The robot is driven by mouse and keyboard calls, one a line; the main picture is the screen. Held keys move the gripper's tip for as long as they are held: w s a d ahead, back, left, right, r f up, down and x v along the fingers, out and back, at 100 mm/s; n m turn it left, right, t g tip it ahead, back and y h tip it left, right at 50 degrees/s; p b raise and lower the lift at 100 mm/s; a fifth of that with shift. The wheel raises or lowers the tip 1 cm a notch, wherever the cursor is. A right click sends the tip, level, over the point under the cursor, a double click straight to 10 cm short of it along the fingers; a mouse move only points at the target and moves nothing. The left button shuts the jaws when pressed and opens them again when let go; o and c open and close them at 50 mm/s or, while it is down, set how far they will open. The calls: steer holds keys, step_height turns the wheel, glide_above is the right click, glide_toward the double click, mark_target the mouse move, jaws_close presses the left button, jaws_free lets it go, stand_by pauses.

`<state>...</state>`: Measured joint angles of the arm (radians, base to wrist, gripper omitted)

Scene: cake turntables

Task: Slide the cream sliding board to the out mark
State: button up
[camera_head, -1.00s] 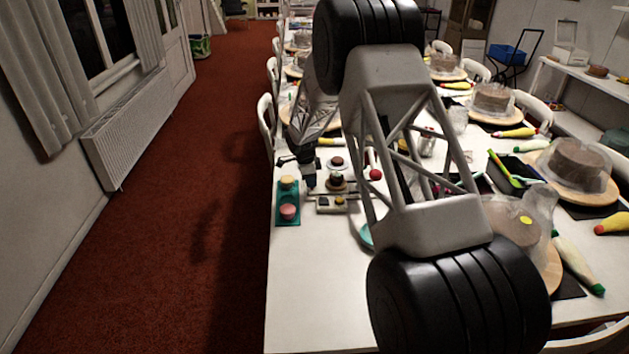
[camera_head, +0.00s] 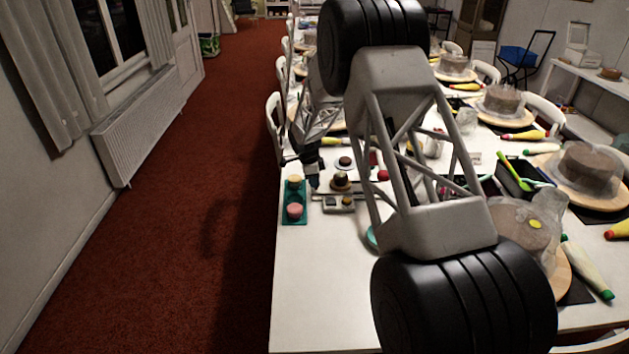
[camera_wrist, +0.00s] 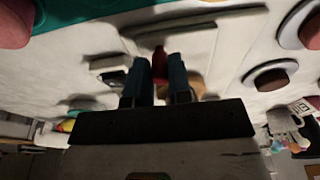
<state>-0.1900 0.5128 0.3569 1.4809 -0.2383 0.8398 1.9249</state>
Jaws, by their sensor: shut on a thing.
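My gripper (camera_wrist: 158,82) shows in the wrist view with its two blue-grey fingers close together around a small red piece (camera_wrist: 160,62). Whether this piece is part of the sliding board cannot be told. In the head view my gripper (camera_head: 313,182) is small and dark, low over the table beside the green tray. A thin pale strip, probably the cream sliding board (camera_head: 357,187), lies just right of it, with a round brown-and-cream piece above it. My arm hides part of that area. I cannot make out the out mark.
A green tray (camera_head: 294,217) with a yellow and a pink round piece stands left of my gripper, near the table edge. The white table (camera_head: 310,290) is clear nearer me. Cakes on turntables stand at right.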

steer(key=o, duration=0.8)
steer(key=shift+c, duration=0.2)
steer(key=shift+r, duration=0.2)
steer(key=shift+r, duration=3.35)
steer(key=shift+r, duration=0.15)
